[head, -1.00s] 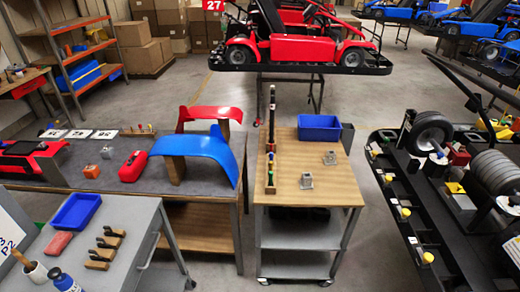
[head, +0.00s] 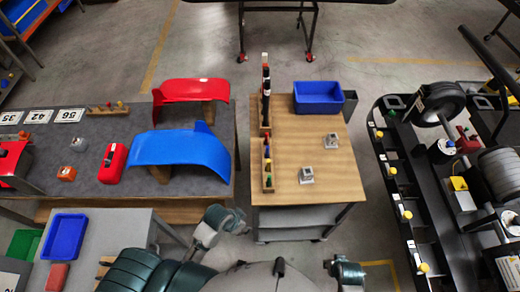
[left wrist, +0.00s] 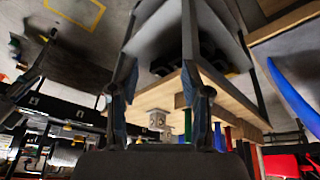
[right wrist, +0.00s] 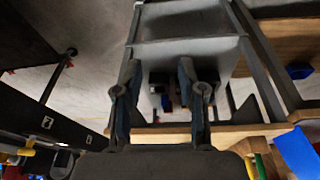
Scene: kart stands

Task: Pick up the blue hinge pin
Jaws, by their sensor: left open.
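A narrow wooden rack (head: 268,187) with several small coloured pins stands at the left side of the wooden-topped cart (head: 285,208). My right gripper (head: 346,270) is nearer me, right of the cart, open and empty (right wrist: 160,85).
A blue bin (head: 318,97) and two grey metal blocks (head: 306,175) (head: 332,141) stand on the cart. A workbench (head: 100,140) with red and blue fenders (head: 180,150) is left, and a black kart frame (head: 400,185) is right. The cart top's near right is clear.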

